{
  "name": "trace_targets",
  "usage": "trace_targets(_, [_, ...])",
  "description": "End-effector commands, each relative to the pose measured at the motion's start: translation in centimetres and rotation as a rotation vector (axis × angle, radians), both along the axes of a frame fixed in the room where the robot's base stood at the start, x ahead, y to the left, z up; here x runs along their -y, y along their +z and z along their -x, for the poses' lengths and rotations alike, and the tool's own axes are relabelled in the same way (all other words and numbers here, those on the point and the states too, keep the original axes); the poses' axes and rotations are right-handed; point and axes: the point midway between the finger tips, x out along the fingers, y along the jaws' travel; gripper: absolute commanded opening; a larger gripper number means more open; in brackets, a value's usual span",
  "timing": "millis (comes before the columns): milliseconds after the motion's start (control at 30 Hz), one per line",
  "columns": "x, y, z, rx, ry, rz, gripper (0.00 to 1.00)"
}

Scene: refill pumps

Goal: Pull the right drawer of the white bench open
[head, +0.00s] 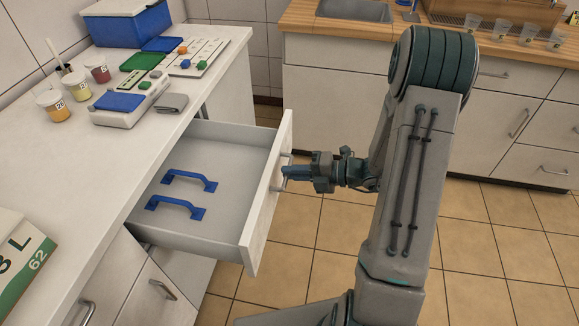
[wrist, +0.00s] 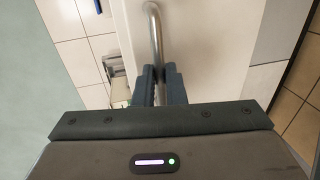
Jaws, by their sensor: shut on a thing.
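The right drawer (head: 222,163) of the white bench (head: 110,160) stands pulled well out in the head view. Two blue handle-shaped pieces (head: 190,180) lie inside it. My gripper (head: 290,173) is at the outer face of the drawer front, shut on its metal bar handle. In the wrist view the handle (wrist: 153,35) runs down between the two dark fingers of my gripper (wrist: 160,85).
On the bench top stand labelled cups (head: 78,85), a grey device with a blue top (head: 120,103), a blue box (head: 125,22) and a white board (head: 188,57). A wooden-topped counter (head: 380,45) stands behind. Tiled floor (head: 470,230) is clear on the right.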

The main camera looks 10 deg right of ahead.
Motion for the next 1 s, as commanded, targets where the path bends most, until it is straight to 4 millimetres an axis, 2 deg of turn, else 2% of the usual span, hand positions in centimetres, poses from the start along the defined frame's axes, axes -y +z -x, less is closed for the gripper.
trace_targets(333, [0.0,-0.1,0.1,-0.001,0.002,0.001,0.00])
trace_targets(367, [0.0,-0.1,0.1,-0.001,0.002,0.001,0.16])
trace_targets(400, [0.0,-0.1,0.1,-0.001,0.002,0.001,0.27])
trace_targets(433, [0.0,-0.1,0.1,-0.001,0.002,0.001,0.32])
trace_targets(767, [0.3,0.0,0.1,0.000,0.000,0.001,0.32])
trace_targets(867, [1.3,0.3,0.4,0.000,-0.004,0.002,0.32])
trace_targets(1000, [3.7,0.8,1.4,0.000,-0.006,0.002,0.32])
